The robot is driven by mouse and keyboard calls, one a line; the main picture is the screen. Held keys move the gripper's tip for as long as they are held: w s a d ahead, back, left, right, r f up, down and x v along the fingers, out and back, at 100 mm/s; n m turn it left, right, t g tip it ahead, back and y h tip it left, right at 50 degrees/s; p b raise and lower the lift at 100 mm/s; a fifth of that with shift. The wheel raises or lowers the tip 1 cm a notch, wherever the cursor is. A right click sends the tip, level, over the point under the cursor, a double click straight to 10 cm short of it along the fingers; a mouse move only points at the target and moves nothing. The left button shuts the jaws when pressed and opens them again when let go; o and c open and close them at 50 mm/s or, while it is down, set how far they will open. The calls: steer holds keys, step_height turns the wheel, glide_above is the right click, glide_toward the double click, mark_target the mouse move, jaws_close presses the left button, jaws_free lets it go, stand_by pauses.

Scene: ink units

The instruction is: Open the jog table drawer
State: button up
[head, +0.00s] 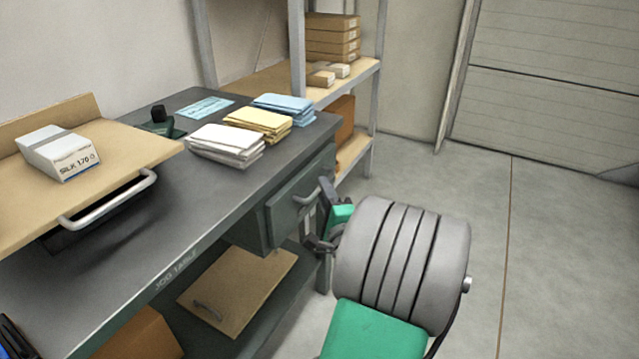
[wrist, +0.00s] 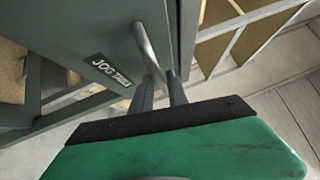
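The jog table (head: 215,215) is a dark grey-green bench with its name on the front edge. Its drawer (head: 288,213) is at the right end, under the top; the head view does not clearly show a gap around its front. The drawer's grey bar handle (head: 304,197) also shows in the wrist view (wrist: 148,50). My gripper (head: 326,195) is at the right end of this handle. In the wrist view its two dark fingers (wrist: 163,92) are close together with the bar between them. The fingertip contact is partly hidden.
A wooden board (head: 110,165) with a handle and a white box (head: 60,150) is at left. Paper stacks (head: 228,143) lie on the tabletop. A shelf (head: 350,75) stands behind the table. Open floor (head: 560,240) lies to the right.

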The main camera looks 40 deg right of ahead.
steer(key=shift+x, duration=0.95)
steer(key=shift+c, duration=0.2)
jaws_close()
stand_by(0.5)
